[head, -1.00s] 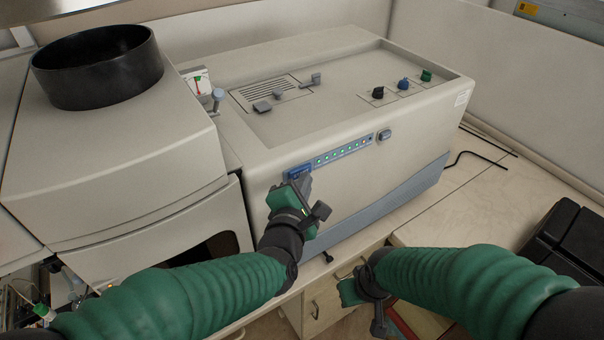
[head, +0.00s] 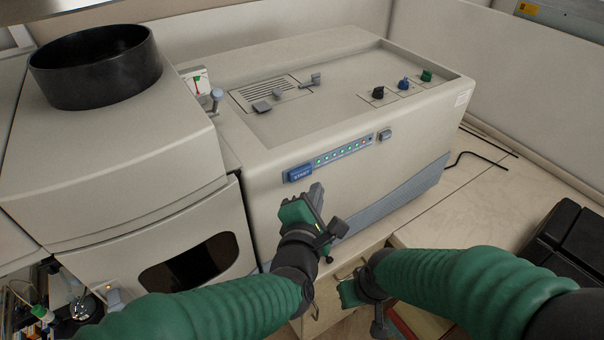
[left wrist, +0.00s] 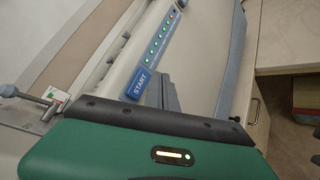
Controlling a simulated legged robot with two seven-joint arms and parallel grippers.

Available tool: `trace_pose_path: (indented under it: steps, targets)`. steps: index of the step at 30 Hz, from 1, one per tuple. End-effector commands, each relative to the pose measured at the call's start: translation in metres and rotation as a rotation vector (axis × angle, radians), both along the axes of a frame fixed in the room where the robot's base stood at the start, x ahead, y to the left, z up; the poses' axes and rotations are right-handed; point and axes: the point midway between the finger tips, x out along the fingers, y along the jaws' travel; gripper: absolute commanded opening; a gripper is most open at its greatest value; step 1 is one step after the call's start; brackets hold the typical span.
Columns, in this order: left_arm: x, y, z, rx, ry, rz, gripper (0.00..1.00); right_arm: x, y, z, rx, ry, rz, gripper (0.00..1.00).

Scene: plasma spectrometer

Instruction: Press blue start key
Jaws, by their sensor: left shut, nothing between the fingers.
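The blue START key (head: 299,173) sits at the left end of a light strip on the front of the beige spectrometer (head: 340,210). The key also shows in the left wrist view (left wrist: 141,83), with its START label readable. My left gripper (head: 317,192) is shut and empty. In the head view its tip is just below and right of the key, and the key is uncovered. In the left wrist view the grey fingers (left wrist: 165,92) show beside the key; they look apart from it. My right gripper (head: 362,292) hangs low at the front, away from the panel; its jaws are unclear.
A row of lit indicators (head: 343,150) runs right of the key to a small grey switch (head: 385,135). Black, blue and green knobs (head: 404,84) stand on top. A black round duct (head: 97,66) tops the left unit. A black case (head: 572,240) lies at right.

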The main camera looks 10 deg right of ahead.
Motion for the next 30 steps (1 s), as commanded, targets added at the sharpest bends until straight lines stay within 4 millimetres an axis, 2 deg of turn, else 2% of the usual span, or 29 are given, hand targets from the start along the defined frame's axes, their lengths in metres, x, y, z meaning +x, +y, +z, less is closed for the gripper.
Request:
trace_pose_path:
  steps: [9, 30]
  targets:
    - [-0.025, -0.009, 0.0, -0.001, -0.001, 0.0, 0.0, 0.0, 0.0, -0.001, 0.0, 0.0, 0.0, 0.19]
    - [-0.026, -0.009, 0.0, 0.0, -0.001, 0.001, 0.0, 0.0, 0.0, -0.001, 0.0, 0.0, 0.0, 0.19]
